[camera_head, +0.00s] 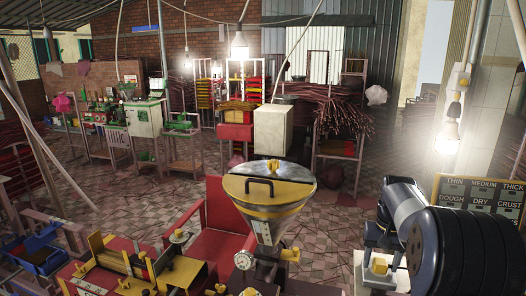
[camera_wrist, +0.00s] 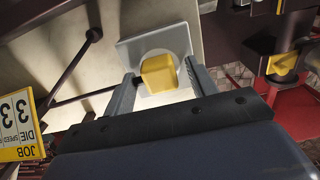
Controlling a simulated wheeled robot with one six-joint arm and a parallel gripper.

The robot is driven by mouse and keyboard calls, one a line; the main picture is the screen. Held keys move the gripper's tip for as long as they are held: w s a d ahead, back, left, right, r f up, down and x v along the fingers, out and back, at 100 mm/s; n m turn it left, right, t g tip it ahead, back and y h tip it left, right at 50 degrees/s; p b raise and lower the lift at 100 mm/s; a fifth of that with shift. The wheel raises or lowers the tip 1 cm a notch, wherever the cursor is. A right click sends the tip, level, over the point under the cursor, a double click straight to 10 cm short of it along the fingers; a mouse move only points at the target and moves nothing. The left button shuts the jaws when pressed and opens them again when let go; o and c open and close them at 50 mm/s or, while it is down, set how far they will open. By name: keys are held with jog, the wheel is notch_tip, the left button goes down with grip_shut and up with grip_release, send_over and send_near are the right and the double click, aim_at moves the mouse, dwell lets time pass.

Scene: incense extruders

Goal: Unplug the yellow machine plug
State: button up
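The yellow plug (camera_wrist: 158,73) is a small block on a pale round socket face with a grey plate (camera_wrist: 135,48) behind it, in the wrist view. My gripper (camera_wrist: 161,66) has one finger on each side of the plug. The fingers are apart, with a narrow gap visible between each finger and the plug, so it looks open. In the head view a yellow block (camera_head: 379,266), which looks like the same plug, sits on a pale box at the lower right, beside my dark arm. My fingertips are not clear there.
A yellow-topped hopper machine (camera_head: 268,205) with a gauge stands left of the plug. Red and yellow machinery (camera_head: 130,265) and a blue bin (camera_head: 38,258) fill the lower left. A JOB sign (camera_wrist: 20,120) is at the wrist view's left. Tiled floor beyond is open.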

aim_at(381, 261)
grip_shut()
dwell(0.4)
jog(key=shift+r, duration=0.2)
jog(key=shift+r+p, duration=2.85)
jog(key=shift+p, duration=0.05)
